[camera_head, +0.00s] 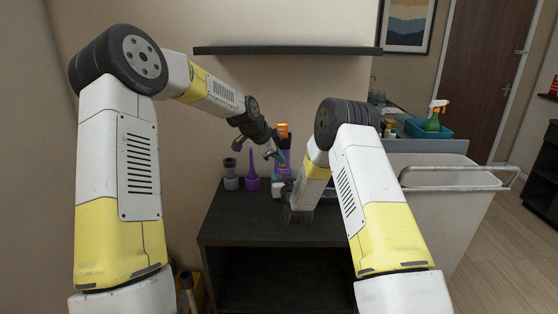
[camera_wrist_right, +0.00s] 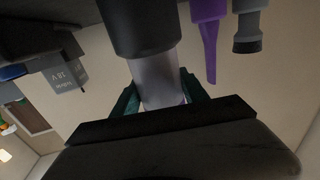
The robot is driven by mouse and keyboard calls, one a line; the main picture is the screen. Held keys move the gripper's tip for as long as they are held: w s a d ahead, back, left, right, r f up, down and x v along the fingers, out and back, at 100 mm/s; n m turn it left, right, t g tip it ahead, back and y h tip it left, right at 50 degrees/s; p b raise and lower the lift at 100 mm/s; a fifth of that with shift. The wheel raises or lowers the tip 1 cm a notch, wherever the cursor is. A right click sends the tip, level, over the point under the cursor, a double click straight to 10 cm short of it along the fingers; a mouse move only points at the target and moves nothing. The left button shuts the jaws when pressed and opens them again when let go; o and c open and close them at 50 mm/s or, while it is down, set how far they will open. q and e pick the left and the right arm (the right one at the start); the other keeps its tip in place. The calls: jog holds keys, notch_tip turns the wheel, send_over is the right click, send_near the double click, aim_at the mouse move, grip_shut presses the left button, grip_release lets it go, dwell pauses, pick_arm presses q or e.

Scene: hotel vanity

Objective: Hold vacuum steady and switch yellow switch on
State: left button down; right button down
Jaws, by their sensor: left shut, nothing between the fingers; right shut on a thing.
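The vacuum (camera_head: 284,130) stands on the dark cabinet top, with an orange top and purple body; its lower part is partly hidden by my arms in the head view. In the right wrist view its dark part and grey translucent cylinder (camera_wrist_right: 155,82) show close up. My right gripper (camera_wrist_right: 158,98) is shut on the vacuum, its green fingers on either side of this cylinder. My left gripper (camera_head: 280,158) is shut and empty beside the vacuum's body; I cannot tell if it touches. I cannot make out the yellow switch in either view.
A grey nozzle (camera_head: 231,175) and a purple nozzle (camera_head: 252,174) stand left of the vacuum on the cabinet top (camera_head: 240,222). A shelf (camera_head: 285,50) hangs above.

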pick_arm(q)
jog(key=shift+w+r, duration=0.15)
jog(key=shift+w, duration=0.2)
jog(key=shift+r, duration=0.1)
jog(key=shift+r, duration=0.7)
